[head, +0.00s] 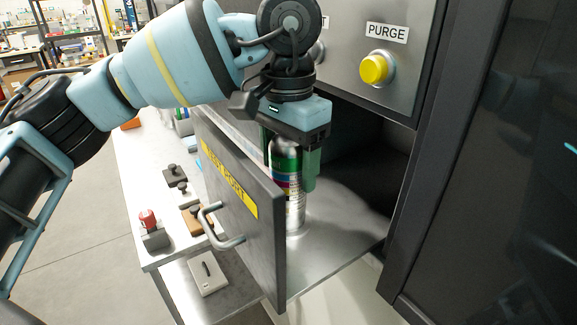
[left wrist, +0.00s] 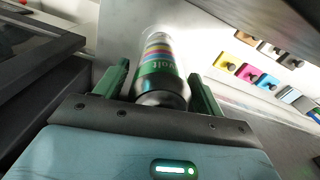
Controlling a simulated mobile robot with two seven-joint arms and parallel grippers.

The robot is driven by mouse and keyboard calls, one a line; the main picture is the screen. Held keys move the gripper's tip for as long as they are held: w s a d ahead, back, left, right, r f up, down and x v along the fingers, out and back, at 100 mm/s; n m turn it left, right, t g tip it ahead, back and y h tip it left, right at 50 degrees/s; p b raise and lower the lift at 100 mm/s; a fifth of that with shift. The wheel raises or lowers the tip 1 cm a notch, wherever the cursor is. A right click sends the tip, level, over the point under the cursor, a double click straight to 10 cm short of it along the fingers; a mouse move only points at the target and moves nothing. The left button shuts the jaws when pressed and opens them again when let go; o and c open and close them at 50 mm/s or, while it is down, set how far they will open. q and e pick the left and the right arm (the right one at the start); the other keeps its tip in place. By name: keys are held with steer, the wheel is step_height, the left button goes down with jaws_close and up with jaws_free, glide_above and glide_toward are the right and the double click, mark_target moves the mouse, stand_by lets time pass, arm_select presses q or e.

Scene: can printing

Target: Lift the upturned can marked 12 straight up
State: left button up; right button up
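A can (head: 288,190) with a silver body and coloured bands stands upright on the metal floor of the open test port, behind its door. It also shows in the left wrist view (left wrist: 160,60), with its dark end toward the camera and upside-down print on a green band. I cannot read a 12 on it. My left gripper (head: 288,172) points down over the can from above, with one green finger on each side. In the left wrist view the fingers (left wrist: 160,70) look apart from the can, with a gap clearest on the left. My right gripper is not in view.
The hinged door (head: 240,215) with a yellow label and a handle (head: 215,225) stands close to the left of the can. A panel with a yellow PURGE button (head: 374,69) is above right. A white bench (head: 150,190) with small blocks lies to the left.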

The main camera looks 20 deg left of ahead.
arm_select(q)
steer(key=c, duration=0.8)
steer(key=shift+o, duration=0.2)
steer(key=shift+r, duration=0.1)
step_height(320, 180, up, 5)
steer(key=shift+f+b, duration=0.1)
steer(key=shift+b, duration=0.2)
step_height(320, 180, up, 4)
steer(key=shift+r+p, duration=0.1)
steer(key=shift+p, duration=0.25)
steer(key=shift+r, duration=0.45)
